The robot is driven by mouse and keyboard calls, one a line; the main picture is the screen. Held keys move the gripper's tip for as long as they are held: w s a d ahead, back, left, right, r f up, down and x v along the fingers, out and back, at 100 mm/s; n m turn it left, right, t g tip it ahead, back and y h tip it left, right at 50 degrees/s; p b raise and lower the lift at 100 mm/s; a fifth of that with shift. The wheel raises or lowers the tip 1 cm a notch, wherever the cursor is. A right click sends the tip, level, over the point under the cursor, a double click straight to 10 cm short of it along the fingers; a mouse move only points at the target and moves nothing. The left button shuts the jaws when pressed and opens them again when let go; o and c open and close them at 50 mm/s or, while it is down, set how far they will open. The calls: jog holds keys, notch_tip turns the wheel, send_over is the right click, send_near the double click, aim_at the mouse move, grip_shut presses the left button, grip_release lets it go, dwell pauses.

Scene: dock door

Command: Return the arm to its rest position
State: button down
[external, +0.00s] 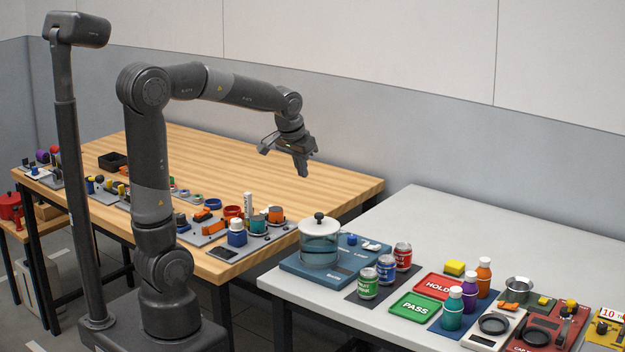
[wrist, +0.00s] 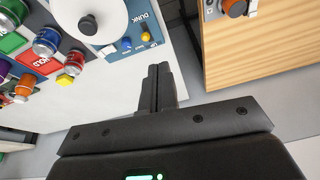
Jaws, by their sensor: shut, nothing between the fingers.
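My gripper (external: 302,170) hangs from the raised arm, fingers pointing down, above the right end of the wooden table (external: 340,184). In the wrist view my gripper (wrist: 159,70) shows its two fingers pressed together with nothing between them. It is apart from all the objects. The arm bends up from its base, reaches right across the wooden table, then drops at the wrist.
The grey table (external: 432,212) on the right holds a blue tray (external: 302,275) with a lidded clear pot (external: 319,245), several cans, a red HOLD tray (external: 440,286) and a green PASS tray (external: 414,307). Parts crowd the wooden table's front edge; its back is clear.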

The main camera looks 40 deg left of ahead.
jog(key=s+a, duration=0.3)
jog(key=s, duration=0.7)
jog(key=s+a+n+t, duration=0.1)
jog(key=s+a, duration=0.2)
jog(key=s, duration=0.7)
jog(key=shift+a+t, duration=0.3)
jog(key=shift+a, duration=0.05)
